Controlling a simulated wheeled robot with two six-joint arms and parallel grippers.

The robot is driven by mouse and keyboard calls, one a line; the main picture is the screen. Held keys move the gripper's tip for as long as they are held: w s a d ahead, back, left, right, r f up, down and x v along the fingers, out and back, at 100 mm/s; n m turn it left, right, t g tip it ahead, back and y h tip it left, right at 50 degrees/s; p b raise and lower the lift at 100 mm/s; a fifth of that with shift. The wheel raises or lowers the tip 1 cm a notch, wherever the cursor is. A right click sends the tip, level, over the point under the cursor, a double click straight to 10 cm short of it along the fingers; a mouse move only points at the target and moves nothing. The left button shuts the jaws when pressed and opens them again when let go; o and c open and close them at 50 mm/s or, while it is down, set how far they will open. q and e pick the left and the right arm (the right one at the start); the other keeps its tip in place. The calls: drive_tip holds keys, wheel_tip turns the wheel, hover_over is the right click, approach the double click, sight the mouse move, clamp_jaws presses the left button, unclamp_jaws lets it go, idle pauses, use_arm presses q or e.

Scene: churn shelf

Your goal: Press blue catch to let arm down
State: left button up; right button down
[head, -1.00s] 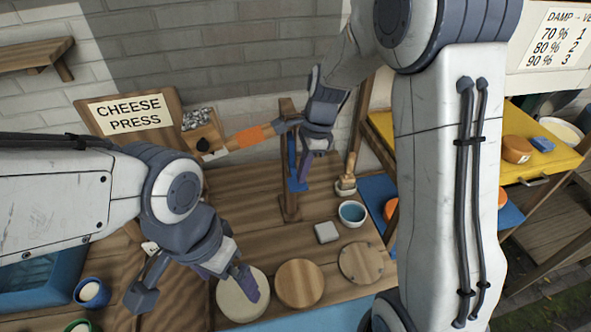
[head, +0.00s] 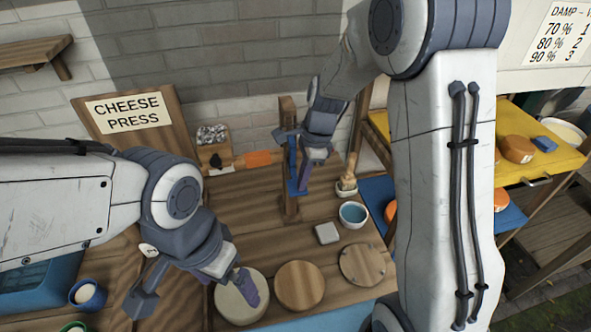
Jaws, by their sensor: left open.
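The wooden press arm with an orange band (head: 258,158) lies about level, left of an upright wooden post (head: 288,205). A blue strip (head: 293,165), which looks like the catch, runs down the post; my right gripper partly hides it. My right gripper (head: 293,160) is at the post, its fingers apart, one on the post's left side and one in front of the blue strip. I cannot tell whether it touches the strip. My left gripper (head: 197,298) is open and empty, low over the table beside a pale round disc (head: 236,305).
A CHEESE PRESS sign (head: 128,112) and a box of grey pieces (head: 212,135) stand at the back. Wooden discs (head: 300,286), a grey block (head: 327,233) and a blue bowl (head: 353,213) lie in front of the post. A yellow shelf (head: 515,168) is at the right.

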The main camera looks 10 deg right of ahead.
wheel_tip(320, 180, up, 7)
drive_tip(key=s+d+p, duration=0.2)
drive_tip(key=p, duration=0.4)
idle(0.4)
